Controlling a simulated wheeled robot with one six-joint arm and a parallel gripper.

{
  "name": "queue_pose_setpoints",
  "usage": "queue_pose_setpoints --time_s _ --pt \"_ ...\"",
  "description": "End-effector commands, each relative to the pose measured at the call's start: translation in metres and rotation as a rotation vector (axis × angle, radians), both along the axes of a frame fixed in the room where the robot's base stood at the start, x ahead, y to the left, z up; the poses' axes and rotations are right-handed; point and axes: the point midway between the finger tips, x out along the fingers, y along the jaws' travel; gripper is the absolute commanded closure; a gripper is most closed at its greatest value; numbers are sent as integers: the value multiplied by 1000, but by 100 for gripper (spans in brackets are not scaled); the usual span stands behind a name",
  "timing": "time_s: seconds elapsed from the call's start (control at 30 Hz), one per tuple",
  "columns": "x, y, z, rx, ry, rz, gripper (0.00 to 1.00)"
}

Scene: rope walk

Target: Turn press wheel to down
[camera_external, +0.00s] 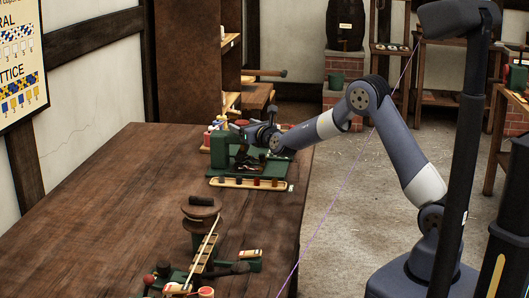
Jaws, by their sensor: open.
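A green press-like device (219,150) stands on the far end of the long wooden table (130,200), with an upright green block at its left and a flat green base. Dark parts show in its middle, but I cannot make out the wheel or its position clearly. My arm reaches in from the right and my gripper (250,152) is at the device, just right of the upright block. The gripper is open. Its fingers are small and dark against the device, so I cannot tell whether they touch it.
A pale tray (248,183) with several small round items lies in front of the device. Nearer, a wooden spool (201,208) stands on a green stand with a strip running down from it. The table's middle left is bare. A brown shelf (187,62) stands behind the table.

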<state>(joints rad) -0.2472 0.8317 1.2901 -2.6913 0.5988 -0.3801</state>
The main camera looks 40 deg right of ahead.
Motion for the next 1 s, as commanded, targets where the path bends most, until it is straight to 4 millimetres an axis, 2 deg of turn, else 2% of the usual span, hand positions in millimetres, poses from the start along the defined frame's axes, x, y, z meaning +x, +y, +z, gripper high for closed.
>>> queue_pose_setpoints --time_s 0.2,0.53,1.0 --pt "15 0 0 0 -1 0 34" --pt "17 0 0 0 0 0 34" --pt "16 0 0 0 0 0 73"
